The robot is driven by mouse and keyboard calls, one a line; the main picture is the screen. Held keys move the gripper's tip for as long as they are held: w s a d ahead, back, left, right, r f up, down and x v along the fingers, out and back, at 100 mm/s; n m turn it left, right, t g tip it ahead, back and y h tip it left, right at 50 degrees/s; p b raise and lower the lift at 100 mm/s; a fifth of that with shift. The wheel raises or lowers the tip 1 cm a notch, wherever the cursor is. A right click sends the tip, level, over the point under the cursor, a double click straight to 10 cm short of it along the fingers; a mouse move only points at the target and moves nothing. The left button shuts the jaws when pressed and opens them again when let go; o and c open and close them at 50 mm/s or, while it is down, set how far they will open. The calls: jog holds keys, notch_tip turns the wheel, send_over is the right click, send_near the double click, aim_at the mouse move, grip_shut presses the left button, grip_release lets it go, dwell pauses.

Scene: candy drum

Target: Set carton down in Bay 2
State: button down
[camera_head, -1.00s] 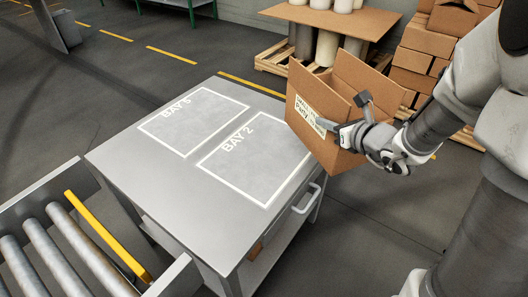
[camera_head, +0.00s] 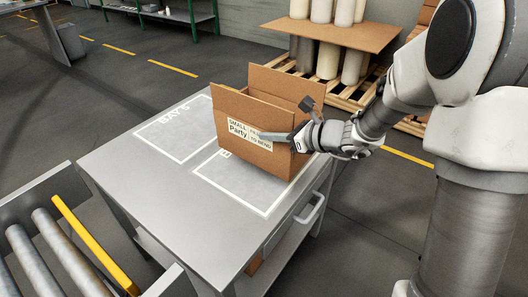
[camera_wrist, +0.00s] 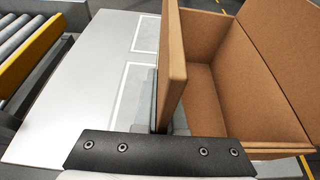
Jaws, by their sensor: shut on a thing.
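The brown cardboard carton (camera_head: 245,150), with open top flaps and a white "Party" label, is over Bay 2 (camera_head: 238,192) on the grey table. It hides the back and right of that bay and most of its lettering. I cannot tell whether its base touches the tabletop. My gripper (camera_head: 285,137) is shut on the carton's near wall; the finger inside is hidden. In the wrist view, the carton (camera_wrist: 245,75) is open and looks empty, with the gripped wall between my fingers (camera_wrist: 165,118).
Another outlined bay (camera_head: 172,135) lies clear to the left on the table (camera_head: 130,185). A roller conveyor (camera_head: 60,255) with a yellow bar stands front left. A handle (camera_head: 310,208) sticks out on the table's right side. Pallets with rolls (camera_head: 328,55) stand behind.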

aim_at(264, 166)
jog(key=shift+w+a+f+b, duration=0.25)
jog(key=shift+a+f+b, duration=0.1)
jog(key=shift+f, duration=0.55)
jog(key=shift+w+a+f+b, duration=0.25)
jog(key=shift+w+f+b, duration=0.1)
jog(key=shift+f, duration=0.5)
jog(key=shift+w+a+f+b, duration=0.2)
jog(key=shift+a+f+b, duration=0.15)
jog(key=shift+f, duration=0.55)
jog(key=shift+d+f, duration=0.1)
jog(key=shift+f, duration=0.1)
jog(key=c, duration=1)
grip_release()
